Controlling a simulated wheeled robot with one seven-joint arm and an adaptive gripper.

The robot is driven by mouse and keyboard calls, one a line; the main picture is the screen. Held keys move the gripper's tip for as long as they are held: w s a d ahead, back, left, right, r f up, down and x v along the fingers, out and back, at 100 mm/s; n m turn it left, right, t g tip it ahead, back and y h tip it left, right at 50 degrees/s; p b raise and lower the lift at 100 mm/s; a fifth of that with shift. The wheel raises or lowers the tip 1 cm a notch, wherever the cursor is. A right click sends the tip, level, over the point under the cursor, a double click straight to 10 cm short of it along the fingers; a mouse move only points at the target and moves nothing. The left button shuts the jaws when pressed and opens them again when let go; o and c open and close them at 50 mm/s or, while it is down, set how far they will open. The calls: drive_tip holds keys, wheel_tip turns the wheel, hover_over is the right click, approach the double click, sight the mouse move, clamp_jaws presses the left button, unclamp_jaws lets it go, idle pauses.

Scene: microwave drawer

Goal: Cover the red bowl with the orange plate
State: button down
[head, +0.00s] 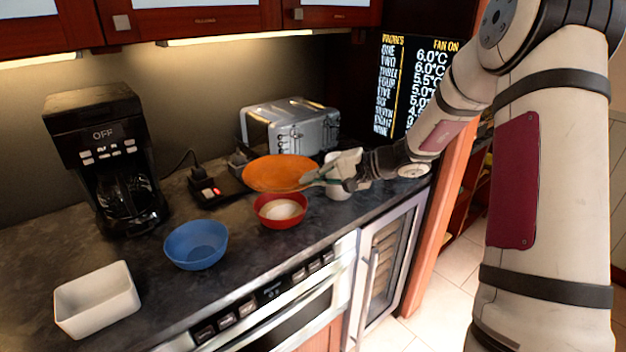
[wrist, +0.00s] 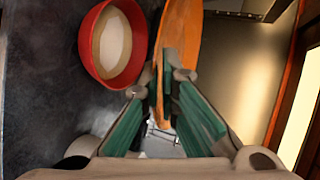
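The orange plate (head: 282,173) is up off the counter, behind and partly above the red bowl in the head view. My gripper (head: 316,178) is at the plate's right edge. In the wrist view the fingers (wrist: 163,85) close around the rim of the plate (wrist: 183,35), one on each side. The red bowl (head: 264,216) stands upright on the counter with a pale round area inside. In the wrist view the bowl (wrist: 87,52) lies left of the plate, apart from it, and its opening is uncovered.
A blue bowl (head: 196,247) and a white rectangular dish (head: 97,302) stand to the left. A black coffee maker (head: 105,150) and a silver toaster (head: 292,125) stand at the back. Dark counter is free between the bowls and front edge.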

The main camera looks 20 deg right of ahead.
drive_tip(key=shift+w+a, duration=0.3)
drive_tip(key=shift+f+b, duration=2.7)
drive_tip(key=shift+f, duration=0.85)
drive_tip(key=shift+f+b, duration=0.75)
drive_tip(key=shift+b, duration=0.25)
idle(0.4)
drive_tip(key=c, duration=1.7)
unclamp_jaws()
drive_tip(key=shift+s, duration=0.1)
